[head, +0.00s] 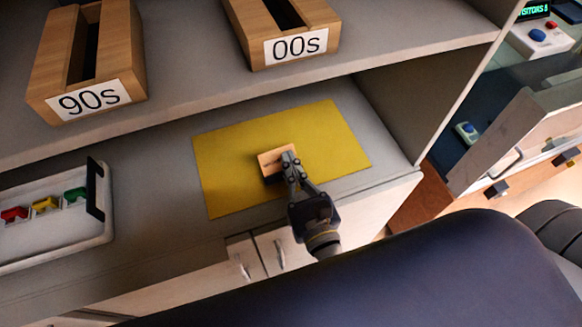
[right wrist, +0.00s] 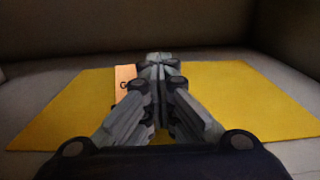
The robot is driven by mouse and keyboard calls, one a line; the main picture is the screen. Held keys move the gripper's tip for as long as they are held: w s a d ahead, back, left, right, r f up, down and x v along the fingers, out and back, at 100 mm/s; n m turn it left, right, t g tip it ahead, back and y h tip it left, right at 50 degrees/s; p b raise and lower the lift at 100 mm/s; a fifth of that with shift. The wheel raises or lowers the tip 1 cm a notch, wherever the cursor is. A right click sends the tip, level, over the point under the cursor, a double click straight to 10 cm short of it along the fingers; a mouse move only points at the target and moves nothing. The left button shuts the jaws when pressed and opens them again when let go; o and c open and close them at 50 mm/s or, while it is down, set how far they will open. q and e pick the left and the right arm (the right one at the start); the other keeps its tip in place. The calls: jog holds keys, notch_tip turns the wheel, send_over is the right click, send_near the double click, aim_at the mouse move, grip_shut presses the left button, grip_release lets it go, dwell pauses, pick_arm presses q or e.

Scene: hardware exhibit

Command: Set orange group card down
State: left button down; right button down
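The orange group card (head: 270,160) is small and light orange, with dark lettering too small to read in the head view. It is over the middle of the yellow mat (head: 225,160). My right gripper (head: 289,157) has its fingers closed together at the card's right part. In the right wrist view the fingertips (right wrist: 160,62) meet, and the card (right wrist: 124,78) shows upright to their left with a letter G; the rest is hidden behind the fingers. A dark shadow lies below the card; I cannot tell whether it touches the mat (right wrist: 65,105). My left gripper is not in view.
Wooden boxes labelled 90s (head: 50,90) and 00s (head: 265,40) stand on the upper shelf (head: 190,75). A white tray (head: 95,235) with red, yellow and green pieces is at the left. The mat around the card is clear. A side panel (head: 465,85) bounds the shelf at right.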

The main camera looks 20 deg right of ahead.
jog(key=shift+f, duration=0.65)
jog(key=shift+s+f, duration=0.2)
jog(key=shift+s, duration=0.1)
jog(key=c, duration=0.8)
grip_release()
jog(key=shift+f, duration=0.1)
jog(key=o, duration=0.6)
jog(key=shift+w, duration=0.3)
